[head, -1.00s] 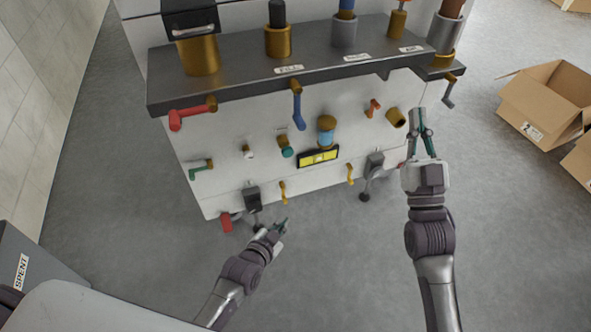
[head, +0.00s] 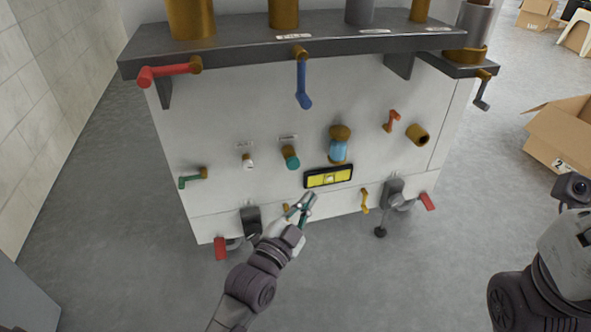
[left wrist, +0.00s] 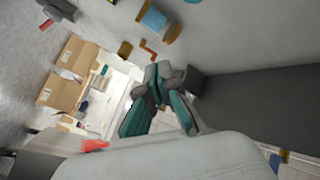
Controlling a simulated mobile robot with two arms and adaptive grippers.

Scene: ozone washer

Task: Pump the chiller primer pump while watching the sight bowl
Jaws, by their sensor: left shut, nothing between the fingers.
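The sight bowl is most likely the blue glass with a brass cap (head: 339,150) on the white cabinet front; it also shows in the left wrist view (left wrist: 155,20). Two small knobs sit left of it, one white (head: 249,162) and one teal with a brass collar (head: 291,159). I cannot read their labels, so I cannot tell which part is the primer pump. My left gripper (head: 303,203) is shut and empty, in front of the lower cabinet, below the teal knob and the yellow level. Its fingers also show in the left wrist view (left wrist: 160,78). My right gripper is outside the frames.
The yellow level (head: 329,177) is below the bowl. Red (head: 168,74), blue (head: 303,88), green (head: 192,177) and orange (head: 390,121) handles stick out of the cabinet. Cardboard boxes (head: 562,135) stand at right. Grey floor lies clear in front.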

